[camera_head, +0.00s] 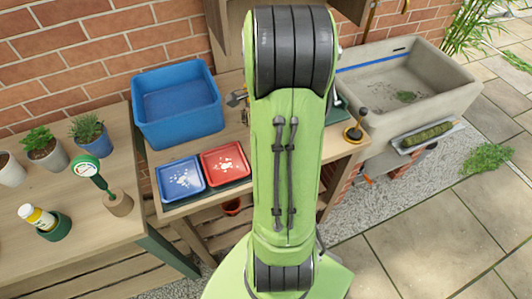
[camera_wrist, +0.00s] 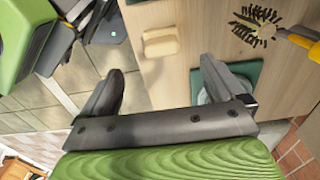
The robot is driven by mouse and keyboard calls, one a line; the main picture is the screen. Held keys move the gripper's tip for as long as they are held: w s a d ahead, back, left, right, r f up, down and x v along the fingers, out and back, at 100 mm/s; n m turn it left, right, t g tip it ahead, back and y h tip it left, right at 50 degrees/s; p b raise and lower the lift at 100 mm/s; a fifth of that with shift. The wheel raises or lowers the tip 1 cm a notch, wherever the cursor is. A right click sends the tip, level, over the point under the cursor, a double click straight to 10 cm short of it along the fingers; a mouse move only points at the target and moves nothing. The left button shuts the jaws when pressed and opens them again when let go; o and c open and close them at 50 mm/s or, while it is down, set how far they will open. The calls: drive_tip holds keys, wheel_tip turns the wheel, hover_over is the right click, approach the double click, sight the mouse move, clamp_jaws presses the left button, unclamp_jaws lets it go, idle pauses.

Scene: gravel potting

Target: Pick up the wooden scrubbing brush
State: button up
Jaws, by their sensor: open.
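A small tan block with rounded edges (camera_wrist: 160,42), which looks like the wooden scrubbing brush, lies on the wooden bench top in the wrist view, near the bench edge. No bristles show on it. My gripper (camera_wrist: 162,72) is open and empty, its two dark fingers apart, with the block just beyond the fingertips and between them in the picture. I cannot tell the height of the gripper above the bench. In the head view my arm covers this part of the bench, so the block and gripper are hidden there.
Black bristles (camera_wrist: 258,25) with a yellow handle (camera_wrist: 300,38) lie right of the block. A green mat (camera_wrist: 245,72) is partly behind my right finger. A blue tub (camera_head: 178,105), blue tray (camera_head: 181,180) and red tray (camera_head: 225,164) are left of my arm; a stone sink (camera_head: 440,85) is right.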

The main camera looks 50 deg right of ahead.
drive_tip(key=f+b, duration=0.1)
drive_tip(key=f, duration=0.2)
drive_tip(key=f+b, duration=0.1)
drive_tip(key=f, duration=0.3)
drive_tip(key=f+b, duration=0.1)
drive_tip(key=f, duration=0.3)
drive_tip(key=shift+d, duration=0.25)
drive_tip(key=shift+r, duration=0.1)
drive_tip(key=shift+c, duration=0.2)
drive_tip(key=c, duration=1.1)
wheel_tip(320, 180, up, 10)
drive_tip(key=p, duration=0.3)
drive_tip(key=o, duration=0.4)
drive_tip(key=shift+c, duration=1.4)
